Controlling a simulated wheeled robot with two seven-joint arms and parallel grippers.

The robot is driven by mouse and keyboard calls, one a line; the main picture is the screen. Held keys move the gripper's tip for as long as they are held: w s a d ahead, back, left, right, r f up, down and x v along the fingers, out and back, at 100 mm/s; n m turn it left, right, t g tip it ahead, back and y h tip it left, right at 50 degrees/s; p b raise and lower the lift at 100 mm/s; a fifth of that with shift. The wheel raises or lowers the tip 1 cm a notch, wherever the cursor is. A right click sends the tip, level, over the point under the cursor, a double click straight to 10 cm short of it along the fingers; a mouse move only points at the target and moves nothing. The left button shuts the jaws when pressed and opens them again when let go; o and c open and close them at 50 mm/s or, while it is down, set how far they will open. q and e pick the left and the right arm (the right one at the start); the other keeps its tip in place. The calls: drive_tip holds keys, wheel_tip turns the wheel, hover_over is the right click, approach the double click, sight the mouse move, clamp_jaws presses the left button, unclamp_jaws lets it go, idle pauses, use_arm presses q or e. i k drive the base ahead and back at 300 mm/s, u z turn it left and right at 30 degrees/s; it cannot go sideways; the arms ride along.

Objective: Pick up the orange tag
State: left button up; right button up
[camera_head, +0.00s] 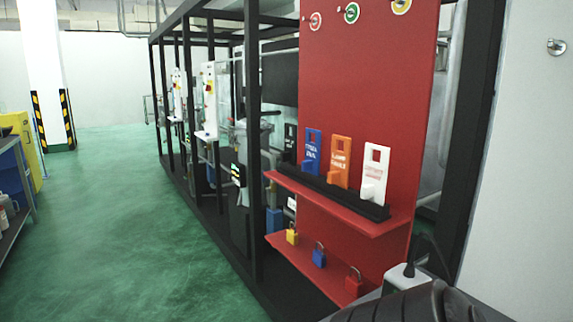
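The orange tag (340,161) stands upright in a black rack (331,190) on the upper shelf of a red board. It has a square hole near its top and white lettering. A blue tag (312,150) stands to its left and a white tag (375,172) to its right. A black tag (290,142) stands at the far left of the rack. Neither of my grippers shows in the head view. A dark rounded part at the bottom right looks like part of my arm, with no fingers visible.
The red board (362,80) has a lower shelf with yellow (292,236), blue (319,256) and red (354,281) padlocks. A black frame (253,150) stands left of the board. A grey wall panel (525,170) is at right. Green floor (130,220) is open at left.

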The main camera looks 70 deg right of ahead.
sight(338, 174)
drive_tip(key=z, duration=4.25)
drive_tip(key=k, duration=1.3)
drive_tip(key=u, duration=0.75)
drive_tip(key=i, duration=1.1)
